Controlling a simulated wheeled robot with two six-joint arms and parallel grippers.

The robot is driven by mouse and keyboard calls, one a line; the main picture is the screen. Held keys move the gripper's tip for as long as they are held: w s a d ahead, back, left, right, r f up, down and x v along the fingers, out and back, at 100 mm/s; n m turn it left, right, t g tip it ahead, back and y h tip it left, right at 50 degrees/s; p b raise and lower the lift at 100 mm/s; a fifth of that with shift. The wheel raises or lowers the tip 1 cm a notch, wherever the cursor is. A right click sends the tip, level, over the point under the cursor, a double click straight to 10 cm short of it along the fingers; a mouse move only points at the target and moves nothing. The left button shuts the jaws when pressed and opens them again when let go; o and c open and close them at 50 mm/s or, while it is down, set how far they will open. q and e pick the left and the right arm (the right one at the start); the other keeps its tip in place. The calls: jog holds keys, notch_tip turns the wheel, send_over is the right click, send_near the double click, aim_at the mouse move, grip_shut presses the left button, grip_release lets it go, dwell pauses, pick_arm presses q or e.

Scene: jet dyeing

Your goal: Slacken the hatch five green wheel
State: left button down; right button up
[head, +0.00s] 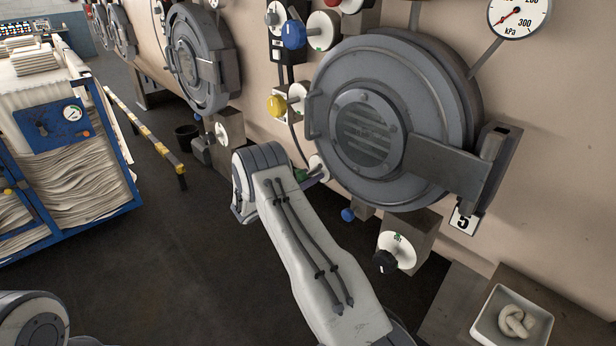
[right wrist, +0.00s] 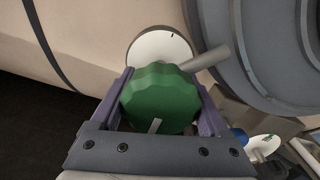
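The hatch five green wheel (right wrist: 158,98) fills the middle of the right wrist view, in front of a white round dial plate. In the head view only a sliver of the green wheel (head: 301,174) shows past my right arm. My right gripper (right wrist: 163,95) has one purple finger on each side of the wheel's scalloped rim. The fingers lie close along both sides; I cannot tell whether they press on it. Hatch five (head: 366,130) is the large round grey door, closed, with a "5" plate (head: 464,221) below it. My left gripper is out of view.
A blue wheel (head: 293,34), a yellow wheel (head: 276,105) and a black knob (head: 385,262) stick out from the wall near the hatch. A tray with a knotted piece (head: 512,321) sits at lower right. A blue fabric cart (head: 70,130) and striped barrier (head: 143,128) stand left.

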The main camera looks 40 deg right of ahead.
jog(key=c, duration=0.7)
jog(key=shift+f+m+b, duration=0.15)
jog(key=shift+m+b, duration=0.55)
jog(key=shift+b, duration=0.3)
jog(key=m+b, duration=0.4)
jog(key=b, duration=0.1)
jog(key=m+b, duration=0.4)
jog(key=b, duration=0.1)
jog(key=shift+w+f+b, duration=0.15)
jog(key=shift+f+b, duration=0.05)
jog(key=shift+b, duration=0.1)
jog(key=m+b, duration=0.7)
jog(key=b, duration=0.5)
jog(key=m+b, duration=0.7)
jog(key=b, duration=0.5)
jog(key=shift+r, duration=0.1)
jog(key=m+b, duration=0.6)
jog(key=b, duration=0.1)
jog(key=shift+r+m, duration=0.15)
jog(key=shift+m, duration=0.25)
jog(key=m+b, duration=0.3)
jog(key=shift+r, duration=0.15)
jog(key=shift+r+m+b, duration=0.1)
jog(key=shift+m+b, duration=0.5)
jog(key=shift+m, duration=0.8)
